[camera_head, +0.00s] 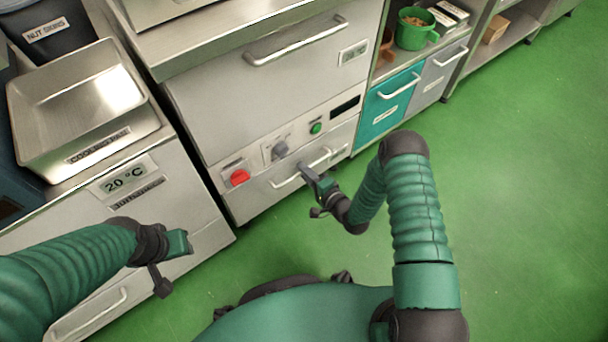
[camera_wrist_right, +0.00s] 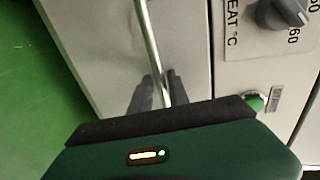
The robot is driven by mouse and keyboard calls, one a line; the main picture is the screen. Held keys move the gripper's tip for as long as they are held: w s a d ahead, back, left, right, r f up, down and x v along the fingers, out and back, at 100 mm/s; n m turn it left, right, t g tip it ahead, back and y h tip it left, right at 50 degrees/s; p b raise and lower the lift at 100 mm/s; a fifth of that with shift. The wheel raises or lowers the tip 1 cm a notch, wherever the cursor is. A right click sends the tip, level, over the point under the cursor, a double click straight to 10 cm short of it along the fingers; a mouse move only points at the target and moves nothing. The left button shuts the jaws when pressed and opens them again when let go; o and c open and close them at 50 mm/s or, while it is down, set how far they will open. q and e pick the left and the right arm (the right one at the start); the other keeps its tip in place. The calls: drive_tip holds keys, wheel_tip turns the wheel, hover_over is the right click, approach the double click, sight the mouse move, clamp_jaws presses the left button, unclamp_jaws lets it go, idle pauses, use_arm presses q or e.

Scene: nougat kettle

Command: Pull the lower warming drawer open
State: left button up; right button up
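The lower warming drawer (camera_head: 258,194) is the low pale metal front under the control panel, and it looks flush with its cabinet. Its bar handle (camera_head: 285,182) runs across the front. My right gripper (camera_head: 306,172) is at the right part of this handle. In the right wrist view the bar handle (camera_wrist_right: 151,45) passes between the two dark fingers of my right gripper (camera_wrist_right: 160,90), which sit close against it on both sides. My left gripper (camera_head: 180,243) hangs at the left, away from the drawer; its fingers cannot be made out.
Above the drawer are a red button (camera_head: 239,177), a grey knob (camera_head: 279,150), a green button (camera_head: 316,128) and an upper front with its own handle (camera_head: 295,42). A teal drawer (camera_head: 388,105) stands to the right. Green floor (camera_head: 520,190) is clear at the right.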

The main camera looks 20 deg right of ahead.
drive_tip(key=shift+w+a, duration=0.1)
drive_tip(key=shift+w, duration=0.2)
drive_tip(key=shift+c, duration=0.4)
clamp_jaws()
drive_tip(key=shift+s, duration=0.1)
drive_tip(key=shift+s+f, duration=0.1)
drive_tip(key=shift+f, duration=0.05)
idle(0.6)
